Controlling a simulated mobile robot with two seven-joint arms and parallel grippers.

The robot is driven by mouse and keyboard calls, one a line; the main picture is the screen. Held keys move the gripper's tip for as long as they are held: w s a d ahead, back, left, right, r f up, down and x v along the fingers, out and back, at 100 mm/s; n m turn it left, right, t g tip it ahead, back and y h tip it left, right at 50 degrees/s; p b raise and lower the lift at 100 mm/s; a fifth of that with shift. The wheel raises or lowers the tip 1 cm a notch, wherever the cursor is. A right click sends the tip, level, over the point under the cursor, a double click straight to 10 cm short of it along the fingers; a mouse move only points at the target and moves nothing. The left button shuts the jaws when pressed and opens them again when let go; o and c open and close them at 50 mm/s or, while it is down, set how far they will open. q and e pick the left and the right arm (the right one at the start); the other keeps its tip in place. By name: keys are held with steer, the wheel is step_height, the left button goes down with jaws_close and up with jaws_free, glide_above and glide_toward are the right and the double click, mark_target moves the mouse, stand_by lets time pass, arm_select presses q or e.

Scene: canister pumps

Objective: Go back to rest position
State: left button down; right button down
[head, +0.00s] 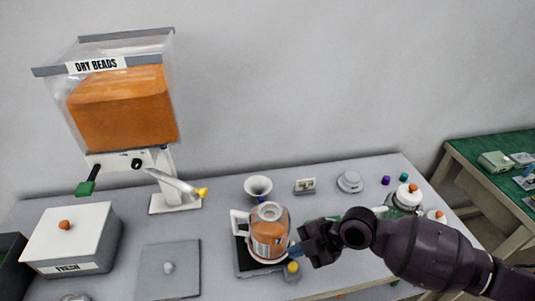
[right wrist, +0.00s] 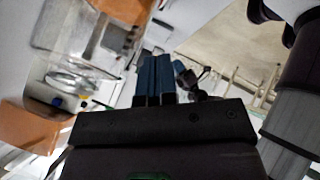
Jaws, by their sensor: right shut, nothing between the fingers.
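My right gripper (head: 294,250) comes in from the right over the table. Its blue fingers are closed together with nothing between them, and they also show in the right wrist view (right wrist: 156,75). The fingertips are close to the right side of a clear jug with orange contents (head: 268,238); I cannot tell if they touch it. The jug stands upright on a grey device (head: 246,263) with a yellow knob. In the right wrist view, a clear vessel (right wrist: 75,70) shows at the left. My left gripper is not in view.
A dispenser labelled DRY BEADS (head: 122,105) stands at the back left. A grey box with a white lid (head: 68,235) and a flat grey lid (head: 168,268) lie in front. A white funnel (head: 258,187) stands behind the jug. White-lidded canisters (head: 408,197) stand at the right.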

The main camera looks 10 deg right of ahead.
steer(key=shift+s+a+f+m+t, duration=0.1)
steer(key=shift+a+f+m+t, duration=0.15)
steer(key=shift+m, duration=0.2)
steer(key=shift+a+f+m+t, duration=0.1)
steer(key=shift+m+t, duration=0.15)
steer(key=shift+m, duration=0.2)
steer(key=shift+a+f+m+t, duration=0.1)
steer(key=shift+f+m+t, duration=0.15)
steer(key=shift+m+t, duration=0.4)
steer(key=shift+s+f+m+t, duration=0.15)
steer(key=shift+m+t, duration=0.1)
steer(key=shift+m, duration=0.35)
steer(key=shift+w+f+m+t, duration=0.1)
steer(key=shift+f+m+t, duration=0.1)
steer(key=shift+m, duration=0.35)
steer(key=s+d+f+m+t+h, duration=0.3)
steer(key=s+d+m+h, duration=0.1)
steer(key=d+m, duration=0.4)
steer(key=s+d+f+m+t+h, duration=0.3)
steer(key=s+d+f+m+h, duration=0.1)
steer(key=d+m, duration=0.4)
steer(key=shift+s+m+h, duration=0.5)
steer(key=shift+s+m, duration=0.2)
steer(key=shift+s, duration=0.5)
steer(key=shift+a, duration=0.1)
steer(key=shift+r, duration=0.1)
